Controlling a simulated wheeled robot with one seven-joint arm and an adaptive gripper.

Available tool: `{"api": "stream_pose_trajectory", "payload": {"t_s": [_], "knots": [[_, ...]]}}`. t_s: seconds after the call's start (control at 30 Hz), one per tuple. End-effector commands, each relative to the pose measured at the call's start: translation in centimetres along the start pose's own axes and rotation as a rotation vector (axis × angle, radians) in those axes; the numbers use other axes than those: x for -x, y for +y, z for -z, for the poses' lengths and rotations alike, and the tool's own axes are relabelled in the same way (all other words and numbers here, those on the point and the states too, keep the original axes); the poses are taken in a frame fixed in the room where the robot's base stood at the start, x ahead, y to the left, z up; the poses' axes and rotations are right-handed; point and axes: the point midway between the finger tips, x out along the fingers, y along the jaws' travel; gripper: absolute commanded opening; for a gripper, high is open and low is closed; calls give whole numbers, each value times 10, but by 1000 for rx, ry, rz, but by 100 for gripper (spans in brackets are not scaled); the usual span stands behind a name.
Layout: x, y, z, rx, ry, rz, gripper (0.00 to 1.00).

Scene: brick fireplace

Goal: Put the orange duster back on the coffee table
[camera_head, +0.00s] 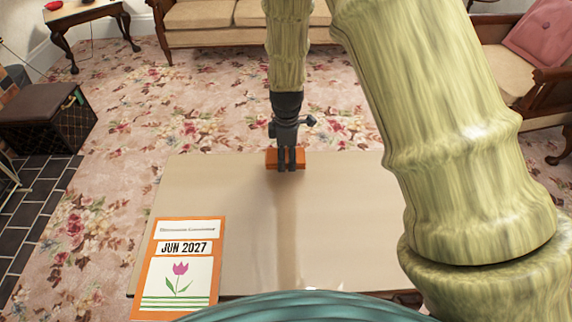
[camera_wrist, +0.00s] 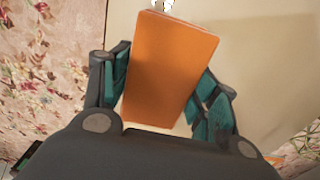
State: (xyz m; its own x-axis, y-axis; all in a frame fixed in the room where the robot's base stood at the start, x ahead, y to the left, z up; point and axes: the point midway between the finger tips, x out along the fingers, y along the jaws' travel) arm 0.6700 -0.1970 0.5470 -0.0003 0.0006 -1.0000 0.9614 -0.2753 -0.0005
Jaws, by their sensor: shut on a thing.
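The orange duster (camera_head: 272,160) is a small orange block at the far edge of the coffee table (camera_head: 340,215). In the wrist view the duster (camera_wrist: 168,70) fills the space between the teal finger pads. My gripper (camera_head: 287,160) is shut on it, pointing down. The beige tabletop lies beneath and beyond it in the wrist view (camera_wrist: 255,70). I cannot tell whether the duster touches the tabletop or is held just above it. Part of the duster is hidden behind the fingers in the head view.
A calendar reading JUN 2027 (camera_head: 181,268) covers the table's near left. The rest of the tabletop looks clear. A sofa (camera_head: 220,20) stands behind, an armchair (camera_head: 515,70) at right, a side table (camera_head: 85,15) and a dark box (camera_head: 45,120) at left.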

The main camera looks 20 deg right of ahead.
Motion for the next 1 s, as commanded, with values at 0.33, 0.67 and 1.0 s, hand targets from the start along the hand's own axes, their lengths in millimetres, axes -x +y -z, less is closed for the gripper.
{"api": "stream_pose_trajectory", "payload": {"t_s": [0.33,0.67,1.0], "knots": [[-35,0,0,-2,0,0,38],[-36,0,0,-2,0,0,38],[-37,0,0,-2,0,0,82]]}}
